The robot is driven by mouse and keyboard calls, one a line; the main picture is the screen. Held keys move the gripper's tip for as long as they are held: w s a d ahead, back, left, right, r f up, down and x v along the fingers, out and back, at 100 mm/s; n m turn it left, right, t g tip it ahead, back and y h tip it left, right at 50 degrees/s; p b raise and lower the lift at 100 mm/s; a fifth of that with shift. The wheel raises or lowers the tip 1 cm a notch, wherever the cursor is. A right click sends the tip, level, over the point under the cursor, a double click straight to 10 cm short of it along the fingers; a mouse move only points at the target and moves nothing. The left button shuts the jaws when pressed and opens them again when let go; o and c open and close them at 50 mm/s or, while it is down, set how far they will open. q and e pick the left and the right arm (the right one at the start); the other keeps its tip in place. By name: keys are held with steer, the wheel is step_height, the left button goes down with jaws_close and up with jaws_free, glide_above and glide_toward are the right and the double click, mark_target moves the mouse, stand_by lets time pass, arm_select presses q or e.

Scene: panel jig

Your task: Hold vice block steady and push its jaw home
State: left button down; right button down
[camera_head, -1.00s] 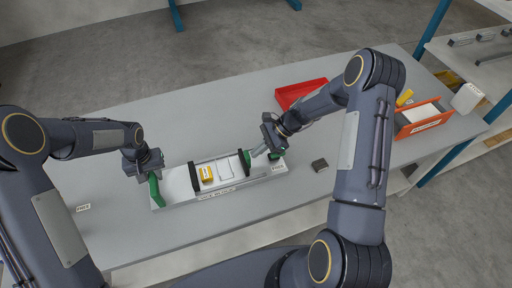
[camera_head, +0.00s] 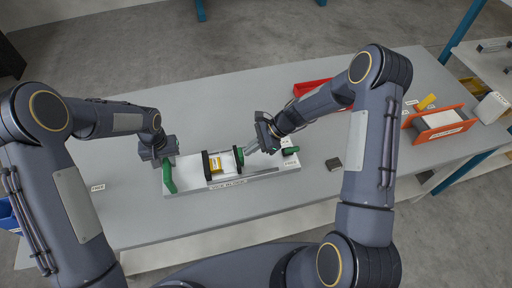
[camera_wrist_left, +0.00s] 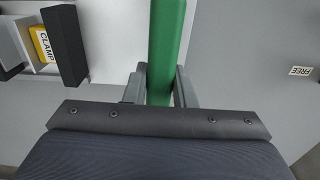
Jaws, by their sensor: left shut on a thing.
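The vice block (camera_head: 262,176) is a long pale base lying on the table. Its green upright handle (camera_head: 169,180) is at the left end and shows as a green bar in the left wrist view (camera_wrist_left: 167,35). My left gripper (camera_head: 164,160) is shut on this handle. A black fixed jaw (camera_head: 207,166) and a black sliding jaw (camera_head: 237,159) stand on the base. A yellow piece labelled CLAMP (camera_head: 216,165) sits between them, against the fixed jaw.
A red tray (camera_head: 312,87) lies behind my right arm. An orange bin (camera_head: 440,128) stands at the right end, and a small dark block (camera_head: 333,164) lies right of the vice. A FREE label (camera_head: 98,188) marks clear table at left.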

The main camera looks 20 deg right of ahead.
arm_select(q)
steer(key=shift+s+d+f, duration=0.2)
steer(key=shift+s+d, duration=0.05)
steer(key=shift+d, duration=0.25)
arm_select(e)
steer(key=shift+s+a, duration=0.2)
steer(key=shift+a, duration=0.45)
arm_select(q)
steer(key=shift+a, duration=0.1)
arm_select(e)
steer(key=shift+d, duration=0.45)
arm_select(q)
steer(key=shift+a, duration=0.2)
arm_select(e)
steer(key=d, duration=0.3)
steer(key=shift+w+d, duration=0.1)
steer(key=shift+d, duration=0.15)
arm_select(q)
steer(key=shift+w, duration=0.1)
arm_select(e)
steer(key=v, duration=1)
steer(key=shift+d, duration=0.4)
arm_select(q)
steer(key=shift+a, duration=0.1)
